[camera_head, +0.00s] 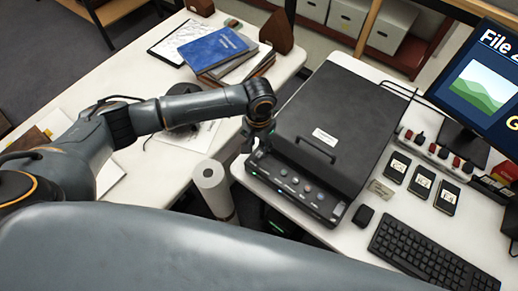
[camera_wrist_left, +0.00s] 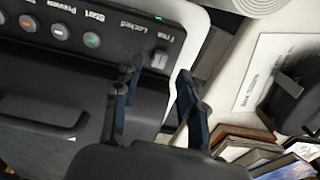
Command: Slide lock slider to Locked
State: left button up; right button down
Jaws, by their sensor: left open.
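The lock slider (camera_wrist_left: 158,60) is a small light grey knob on the black control strip of the scanner (camera_head: 325,125). In the left wrist view it sits near the "Free" label (camera_wrist_left: 166,31), with the "Locked" label (camera_wrist_left: 134,25) to the left. My left gripper (camera_wrist_left: 157,77) is open, its two dark fingers apart, with the slider showing between their tips; I cannot tell whether they touch it. In the head view my left gripper (camera_head: 257,138) is over the scanner's left front corner and hides the slider there.
Lit buttons (camera_wrist_left: 60,32) line the strip beside the labels. The scanner's lid with its handle (camera_head: 317,147) is closed. A mouse (camera_head: 363,215) and keyboard (camera_head: 432,258) lie right. Books (camera_head: 225,55) lie on the left table.

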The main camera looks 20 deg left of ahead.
aim_at(259, 154)
pick_arm(q)
jog(key=shift+f, duration=1.95)
grip_shut()
jog(key=shift+d, duration=0.1)
